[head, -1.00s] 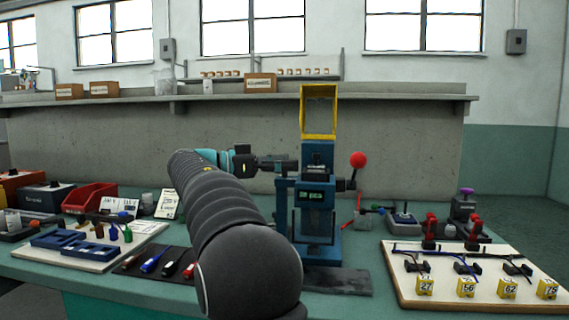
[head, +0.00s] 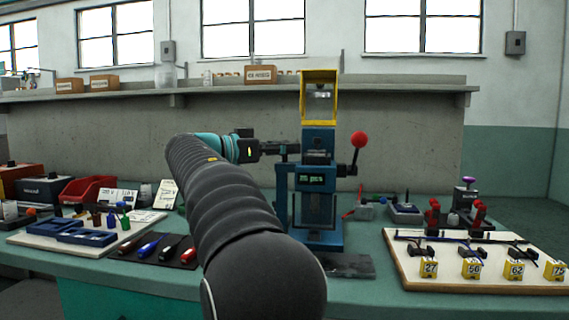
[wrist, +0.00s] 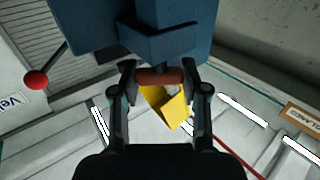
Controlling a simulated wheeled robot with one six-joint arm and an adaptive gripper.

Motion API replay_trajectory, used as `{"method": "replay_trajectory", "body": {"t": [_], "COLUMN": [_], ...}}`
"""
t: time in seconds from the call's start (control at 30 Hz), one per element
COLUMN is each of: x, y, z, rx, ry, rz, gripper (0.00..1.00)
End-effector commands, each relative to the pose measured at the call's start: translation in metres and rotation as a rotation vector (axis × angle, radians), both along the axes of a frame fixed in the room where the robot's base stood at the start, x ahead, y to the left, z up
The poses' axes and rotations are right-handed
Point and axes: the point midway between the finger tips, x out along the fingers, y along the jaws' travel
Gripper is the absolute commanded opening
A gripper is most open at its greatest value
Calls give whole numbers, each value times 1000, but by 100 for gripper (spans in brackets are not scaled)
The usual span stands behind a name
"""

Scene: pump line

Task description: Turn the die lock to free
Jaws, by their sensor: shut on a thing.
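The blue press (head: 318,185) stands on the bench, with a yellow frame (head: 334,100) on top and a red ball-ended lever (head: 359,139) at its right. My gripper (head: 291,149) reaches the press's left side at upper-body height. In the wrist view, my gripper (wrist: 159,77) is shut on a reddish-brown bar (wrist: 160,77), which looks like the die lock's handle. The bar lies crosswise between the fingertips, close against a blue bracket (wrist: 158,42) of the press. The lock's markings are not readable. The red ball (wrist: 36,80) and yellow frame (wrist: 168,107) also show there.
A white board (head: 475,281) with yellow numbered blocks lies at the right. At the left are a tool mat (head: 128,256), a board with blue trays (head: 88,237) and a red bin (head: 84,190). A concrete wall with a ledge stands behind.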

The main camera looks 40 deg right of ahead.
Motion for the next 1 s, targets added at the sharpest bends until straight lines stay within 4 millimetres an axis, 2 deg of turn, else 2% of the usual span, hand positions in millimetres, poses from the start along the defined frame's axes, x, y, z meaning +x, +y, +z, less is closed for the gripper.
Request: {"method": "replay_trajectory", "body": {"t": [0.03, 0.13, 0.7, 1.0], "x": [-3, -3, -3, -2], "y": [1, 1, -1, -1], "z": [-9, -9, 1, 1], "rx": [-4, -3, -1, -2], "ry": [-6, -7, -3, -2], "rz": [41, 134, 664, 847], "gripper": [10, 10, 10, 10]}}
